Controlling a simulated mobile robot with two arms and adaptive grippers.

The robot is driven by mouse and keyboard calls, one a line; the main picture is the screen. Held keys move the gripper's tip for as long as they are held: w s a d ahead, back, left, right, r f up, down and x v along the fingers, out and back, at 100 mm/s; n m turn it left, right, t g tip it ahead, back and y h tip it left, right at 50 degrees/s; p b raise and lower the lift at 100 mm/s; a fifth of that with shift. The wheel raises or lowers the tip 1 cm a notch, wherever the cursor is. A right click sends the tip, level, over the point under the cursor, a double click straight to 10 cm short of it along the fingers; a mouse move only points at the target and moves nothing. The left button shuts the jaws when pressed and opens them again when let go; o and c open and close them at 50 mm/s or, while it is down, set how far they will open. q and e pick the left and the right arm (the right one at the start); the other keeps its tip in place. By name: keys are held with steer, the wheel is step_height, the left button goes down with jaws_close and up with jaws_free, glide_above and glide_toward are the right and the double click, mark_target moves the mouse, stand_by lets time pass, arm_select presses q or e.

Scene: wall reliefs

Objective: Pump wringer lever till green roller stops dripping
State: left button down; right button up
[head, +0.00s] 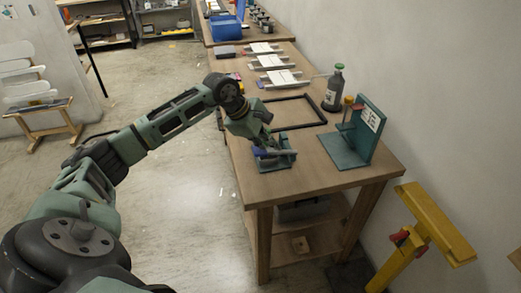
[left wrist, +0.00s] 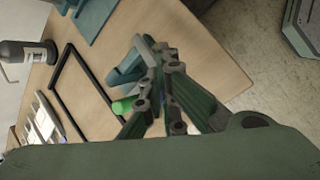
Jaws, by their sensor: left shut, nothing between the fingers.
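A small teal device that looks like the wringer (head: 261,163) sits near the front left corner of the wooden table, with a blue part and a grey bar on it. In the left wrist view its teal body (left wrist: 127,72) lies just beyond my fingers, and a green roller (left wrist: 122,105) shows beside them. My left gripper (head: 270,147) is shut and empty right over the device. It also shows in the left wrist view (left wrist: 158,72), close to the grey lever (left wrist: 147,50); I cannot tell if they touch. Any drip is too small to see. My right gripper is out of view.
A teal upright stand (head: 367,128) with a label is at the right. A bottle with a green cap (head: 333,92) stands behind it. An empty black frame (head: 292,112) lies behind my gripper. A yellow stand (head: 430,225) is right of the table.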

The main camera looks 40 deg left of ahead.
mark_target(263, 153)
arm_select(q)
steer(key=shift+s+a+f+b, duration=0.15)
steer(key=shift+f+b, duration=0.6)
steer(key=shift+f, duration=0.05)
steer(key=shift+s+a+f+b, duration=0.1)
steer(key=shift+s+f+b, duration=0.1)
steer(key=shift+f+b, duration=0.55)
steer(key=shift+s+a+f+b, duration=0.15)
steer(key=shift+f+b, duration=0.55)
steer(key=shift+f, duration=0.1)
stand_by(1.6)
steer(key=shift+r, duration=0.1)
stand_by(0.5)
steer(key=shift+w+d+r+p, duration=0.2)
steer(key=shift+r+p, duration=0.35)
steer(key=shift+r, duration=0.35)
steer(key=shift+w+d+r+p, duration=0.2)
steer(key=shift+r+p, duration=0.35)
steer(key=shift+r, duration=0.4)
steer(key=shift+w+d+r+p, duration=0.1)
steer(key=shift+w+r+p, duration=0.1)
steer(key=shift+r+p, duration=0.55)
steer(key=shift+r, duration=0.15)
